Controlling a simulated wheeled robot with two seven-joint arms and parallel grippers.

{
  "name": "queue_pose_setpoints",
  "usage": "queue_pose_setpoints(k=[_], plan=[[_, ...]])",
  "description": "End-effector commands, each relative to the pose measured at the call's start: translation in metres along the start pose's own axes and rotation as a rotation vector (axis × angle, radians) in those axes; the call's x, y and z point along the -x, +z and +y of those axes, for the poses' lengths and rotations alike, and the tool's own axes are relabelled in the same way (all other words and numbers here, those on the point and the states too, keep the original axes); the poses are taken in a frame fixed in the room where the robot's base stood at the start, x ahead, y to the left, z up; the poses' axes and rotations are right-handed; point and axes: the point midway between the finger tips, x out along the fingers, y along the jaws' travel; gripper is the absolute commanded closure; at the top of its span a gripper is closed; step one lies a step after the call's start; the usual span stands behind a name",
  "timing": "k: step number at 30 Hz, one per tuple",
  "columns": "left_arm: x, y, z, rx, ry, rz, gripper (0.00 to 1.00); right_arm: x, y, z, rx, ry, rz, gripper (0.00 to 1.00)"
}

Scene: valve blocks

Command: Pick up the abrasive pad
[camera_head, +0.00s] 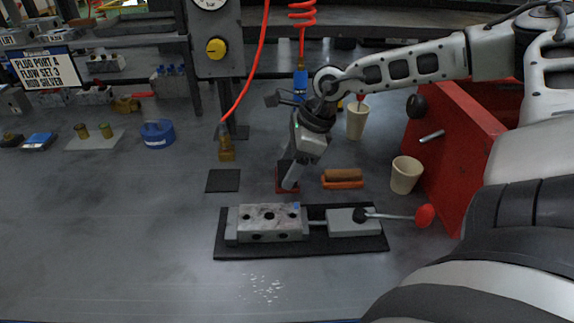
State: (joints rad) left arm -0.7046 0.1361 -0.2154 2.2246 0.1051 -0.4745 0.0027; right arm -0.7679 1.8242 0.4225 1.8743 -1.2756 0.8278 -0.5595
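A small dark red square pad (281,187), which looks like the abrasive pad, lies flat on the grey bench behind the valve block. My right gripper (289,182) reaches down from the upper right, with its fingertips at the pad and covering part of it. I cannot tell whether the fingers are closed on the pad or only over it. The pad appears to rest on the bench. My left gripper is not in view.
A valve block (268,223) and a red-knobbed lever (425,215) sit on a black mat (300,249) in front. A black square (223,181) lies left.

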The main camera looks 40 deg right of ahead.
Motion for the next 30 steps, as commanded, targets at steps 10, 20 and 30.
queue_pose_setpoints(k=[10,20,30], plan=[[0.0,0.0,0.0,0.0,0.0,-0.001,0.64,0.001,0.001,0.0,0.0,0.0,-0.001,0.63],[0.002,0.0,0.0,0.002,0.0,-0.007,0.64,0.038,0.017,-0.001,0.002,-0.005,-0.006,0.63],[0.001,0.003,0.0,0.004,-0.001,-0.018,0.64,0.087,0.036,-0.001,0.0,-0.002,-0.001,0.63]])
